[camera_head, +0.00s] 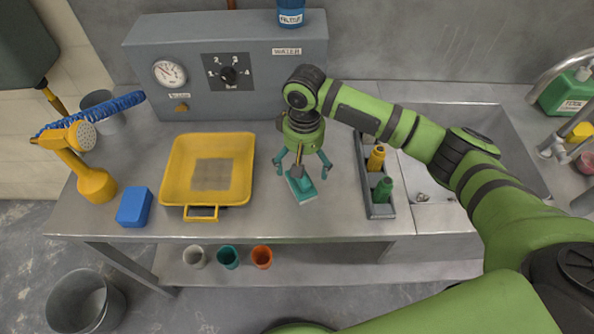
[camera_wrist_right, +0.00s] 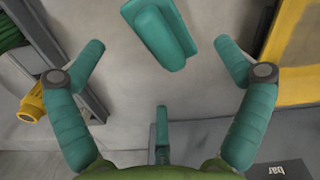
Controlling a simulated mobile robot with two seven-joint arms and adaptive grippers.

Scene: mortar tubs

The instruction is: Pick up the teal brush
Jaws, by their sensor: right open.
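The teal brush (camera_head: 302,190) lies on the grey metal worktop, between the yellow tray and the narrow grey rack. In the right wrist view the brush (camera_wrist_right: 162,36) shows at the top, beyond and between the spread fingertips, cut by the frame edge. My right gripper (camera_head: 300,164) is open and empty. It hangs over the far end of the brush and hides part of it in the head view. I see no contact between its fingers and the brush. My left gripper is not in view.
The yellow tray (camera_head: 180,150) is left of the brush. The grey rack (camera_head: 379,211) with yellow and green bottles is to the right. A grey box with a gauge (camera_head: 145,58) stands behind. A blue block (camera_head: 134,207) lies far left. Worktop in front of the brush is clear.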

